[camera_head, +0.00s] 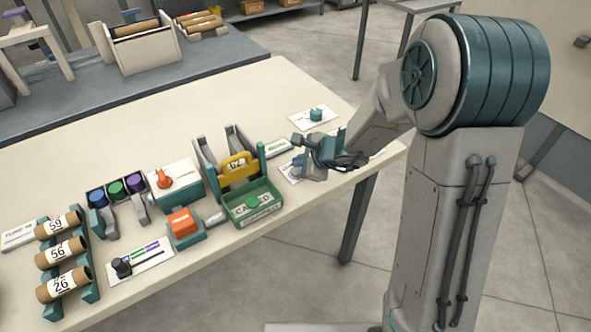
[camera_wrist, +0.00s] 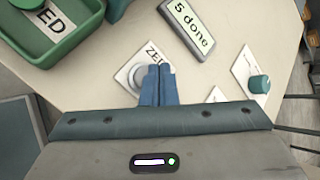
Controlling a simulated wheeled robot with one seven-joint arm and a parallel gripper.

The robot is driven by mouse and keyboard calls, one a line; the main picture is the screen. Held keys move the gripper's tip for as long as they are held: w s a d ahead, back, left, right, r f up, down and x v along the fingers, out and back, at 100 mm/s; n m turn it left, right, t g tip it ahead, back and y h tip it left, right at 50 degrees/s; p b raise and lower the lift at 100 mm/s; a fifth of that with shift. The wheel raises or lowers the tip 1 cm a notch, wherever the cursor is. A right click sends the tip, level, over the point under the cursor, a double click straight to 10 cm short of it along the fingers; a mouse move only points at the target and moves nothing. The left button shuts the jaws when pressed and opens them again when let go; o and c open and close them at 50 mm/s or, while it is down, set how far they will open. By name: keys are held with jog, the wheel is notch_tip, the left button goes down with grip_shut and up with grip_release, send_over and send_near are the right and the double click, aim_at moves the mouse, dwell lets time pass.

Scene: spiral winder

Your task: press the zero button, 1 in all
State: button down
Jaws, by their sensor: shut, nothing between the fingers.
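The zero button is a round grey button (camera_wrist: 139,77) on a white plate labelled "ZE…" (camera_wrist: 133,57); the rest of the label is hidden. In the wrist view my gripper (camera_wrist: 159,70) is shut and empty, its blue fingers over the right part of the plate, close beside the button. I cannot tell whether they touch it. In the head view my gripper (camera_head: 299,166) is above the table's right end, and the plate (camera_head: 286,172) is partly hidden under it.
A "5 done" sign (camera_wrist: 187,28) and a green tray (camera_wrist: 83,40) stand near the plate. A teal knob (camera_wrist: 259,84) sits on another white plate. In the head view a red button box (camera_head: 183,224), a yellow-handled winder (camera_head: 238,168) and labelled tubes (camera_head: 61,252) stand further left.

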jog(key=shift+f, duration=0.15)
dwell(0.7)
jog(key=shift+f+b, duration=0.3)
jog(key=shift+b, duration=0.35)
jog(key=shift+f+b, duration=0.45)
jog(key=shift+b, duration=0.15)
dwell(0.4)
jog(key=shift+r, duration=0.1)
jog(key=shift+r+p, duration=0.6)
jog(key=shift+r, duration=0.15)
notch_tip(320, 180, up, 5)
jog(key=p, duration=0.4)
jog(key=shift+r, duration=0.1)
dwell(0.8)
